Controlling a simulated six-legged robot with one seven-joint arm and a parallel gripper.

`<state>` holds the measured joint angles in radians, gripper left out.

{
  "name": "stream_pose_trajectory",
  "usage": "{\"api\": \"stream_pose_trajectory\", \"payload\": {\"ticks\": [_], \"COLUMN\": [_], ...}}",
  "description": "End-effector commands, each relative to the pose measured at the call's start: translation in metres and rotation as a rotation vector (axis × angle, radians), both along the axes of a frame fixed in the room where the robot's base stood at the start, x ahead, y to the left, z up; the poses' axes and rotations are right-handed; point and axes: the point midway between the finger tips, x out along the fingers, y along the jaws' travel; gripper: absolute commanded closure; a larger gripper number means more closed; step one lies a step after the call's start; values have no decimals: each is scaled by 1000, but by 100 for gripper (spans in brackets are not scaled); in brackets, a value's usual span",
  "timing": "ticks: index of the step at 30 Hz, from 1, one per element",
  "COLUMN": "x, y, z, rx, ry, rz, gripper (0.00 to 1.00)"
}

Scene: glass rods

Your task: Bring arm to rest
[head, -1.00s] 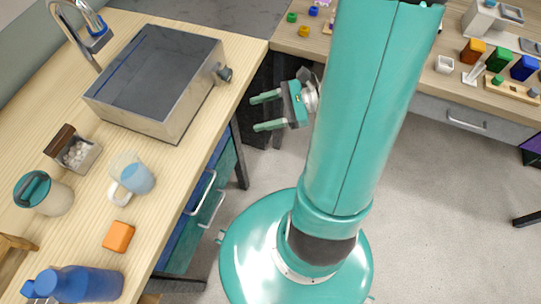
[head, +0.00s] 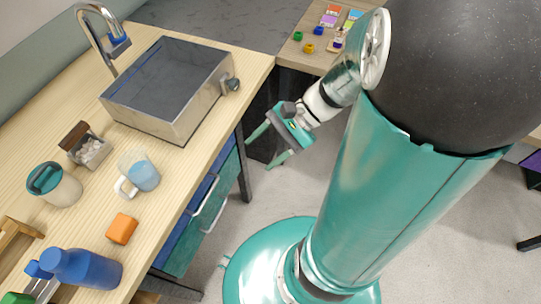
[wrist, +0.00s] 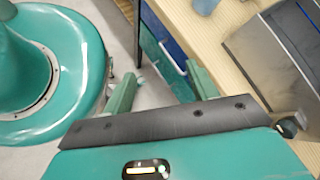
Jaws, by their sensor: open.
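My gripper (head: 264,146) is open and empty in the head view. It hangs over the floor gap to the right of the wooden counter, level with the drawers. Its two green fingers point down and left. In the wrist view the spread fingers of my gripper (wrist: 158,88) have nothing between them. My arm reaches it from the upper right, and my own round base shows below it.
The counter (head: 185,185) carries a metal box (head: 195,108) with a knob, a faucet (head: 92,28), a glass mug (head: 140,172), a jar (head: 58,188), an orange block (head: 122,228) and a blue bottle (head: 85,267). Blue drawers (head: 195,225) face the gripper. A second table (head: 293,52) stands behind.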

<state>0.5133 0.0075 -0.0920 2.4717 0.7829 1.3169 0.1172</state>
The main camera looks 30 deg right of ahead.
Motion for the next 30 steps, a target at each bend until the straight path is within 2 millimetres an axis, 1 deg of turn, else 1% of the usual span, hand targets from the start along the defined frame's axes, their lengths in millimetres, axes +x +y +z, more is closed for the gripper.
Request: {"api": "stream_pose_trajectory", "payload": {"ticks": [7,23,26,30], "x": [-1,2,0,-7], "y": [3,3,5,12], "z": [3,3,6,17], "rx": [-46,-50,-89,-241], "ry": [-24,-26,-49,-144], "rz": [48,52,89,236], "gripper": [42,42,42,42]}}
